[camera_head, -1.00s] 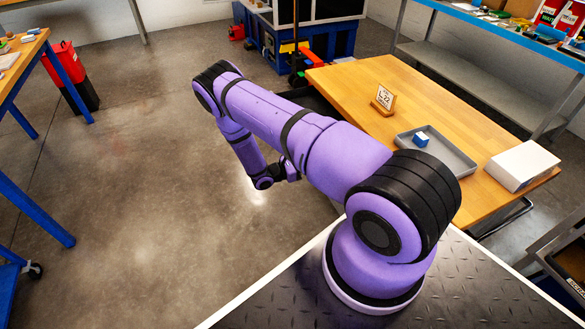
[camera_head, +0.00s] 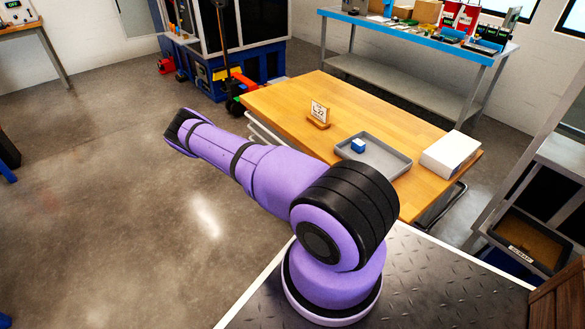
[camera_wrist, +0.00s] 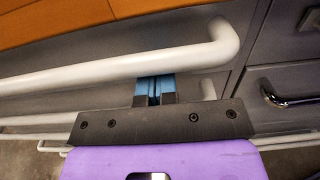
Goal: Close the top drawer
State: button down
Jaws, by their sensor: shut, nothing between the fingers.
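The wooden-topped bench (camera_head: 275,98) has grey drawer fronts with long white bar handles (camera_head: 268,132) on its left side, partly hidden by my arm. In the wrist view a thick white handle (camera_wrist: 120,72) crosses the top drawer's grey front (camera_wrist: 75,89), under the wooden edge. Whether this drawer stands open, and how far, I cannot tell. My gripper (camera_wrist: 155,82) is shut and empty, its blue fingertips just below the white handle in the picture. Contact with handle or front is unclear. My gripper is hidden in the head view.
Another grey front with a chrome handle (camera_wrist: 287,98) is at the right of the wrist view. A grey tray (camera_head: 390,160) with a blue block (camera_head: 358,146), a sign (camera_head: 319,114) and a white box (camera_head: 451,154) stand on the bench.

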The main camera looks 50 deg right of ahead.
jog(key=shift+s+d+r, duration=0.1)
jog(key=shift+s+d, duration=0.1)
jog(key=shift+d, duration=0.4)
jog(key=shift+d, duration=0.1)
jog(key=v, duration=1.4)
jog(key=shift+a, duration=0.35)
jog(key=shift+w, duration=0.1)
